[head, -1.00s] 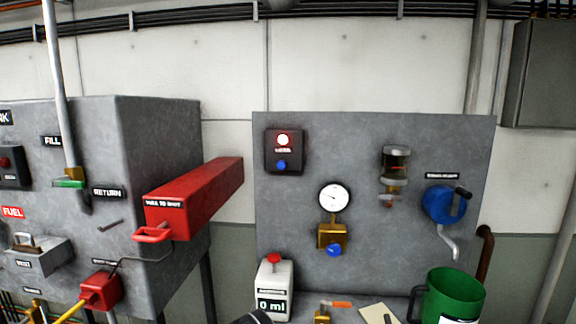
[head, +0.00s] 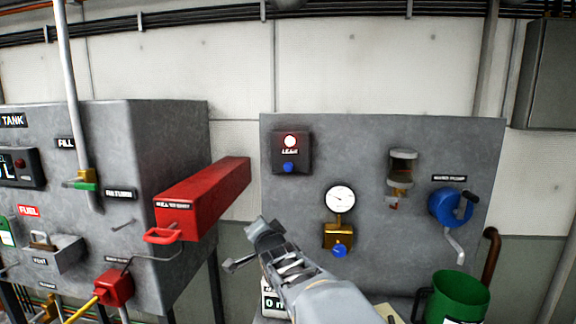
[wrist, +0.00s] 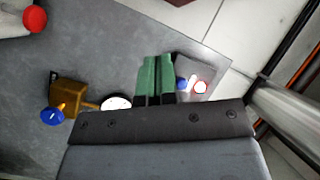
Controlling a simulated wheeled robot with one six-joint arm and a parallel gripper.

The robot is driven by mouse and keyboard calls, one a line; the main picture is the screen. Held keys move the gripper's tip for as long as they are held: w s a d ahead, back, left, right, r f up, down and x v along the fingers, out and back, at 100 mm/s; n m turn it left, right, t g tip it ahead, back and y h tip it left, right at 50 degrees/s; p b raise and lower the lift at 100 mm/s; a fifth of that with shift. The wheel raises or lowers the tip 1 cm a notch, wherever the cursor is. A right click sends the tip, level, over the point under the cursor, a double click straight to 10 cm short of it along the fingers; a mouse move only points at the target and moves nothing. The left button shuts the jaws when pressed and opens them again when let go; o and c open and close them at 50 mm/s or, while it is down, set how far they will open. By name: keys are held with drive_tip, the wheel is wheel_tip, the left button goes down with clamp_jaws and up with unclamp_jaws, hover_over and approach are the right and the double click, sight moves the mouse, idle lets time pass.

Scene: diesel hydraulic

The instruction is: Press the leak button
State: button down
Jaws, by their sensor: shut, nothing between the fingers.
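The leak box (head: 280,153) is a dark panel at the upper left of the grey board, with a blue button (head: 289,167) under a lit red-white lamp (head: 290,141). In the wrist view, the blue button (wrist: 181,84) and lamp (wrist: 200,87) show just right of my green fingers. My gripper (wrist: 157,58) is shut and empty, its fingers side by side. In the head view my arm rises from the bottom, with its end below and left of the leak box, apart from it in the picture. The fingertips are not clear there.
A red box with a handle (head: 205,195) juts out from the grey tank (head: 165,140) at left. A gauge (head: 340,199) with a brass valve and blue knob, a blue hand pump (head: 448,205) and a green bucket (head: 460,297) are at right.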

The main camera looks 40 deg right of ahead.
sight(289, 166)
drive_tip(key=d+r+m+t+y+p, duration=0.1)
drive_tip(key=d+r+m+t, duration=0.3)
drive_tip(key=d+r+t, duration=0.3)
drive_tip(key=shift+w+r+m+t, duration=0.2)
drive_tip(key=shift+r+m+t, duration=0.1)
drive_tip(key=shift+r, duration=1.65)
drive_tip(key=w+d+p, duration=0.3)
drive_tip(key=w+d, duration=0.3)
drive_tip(key=shift+w+p, duration=0.2)
drive_tip(key=shift+p, duration=0.1)
drive_tip(key=shift+w+d, duration=0.1)
idle(0.5)
drive_tip(key=shift+w+d, duration=0.2)
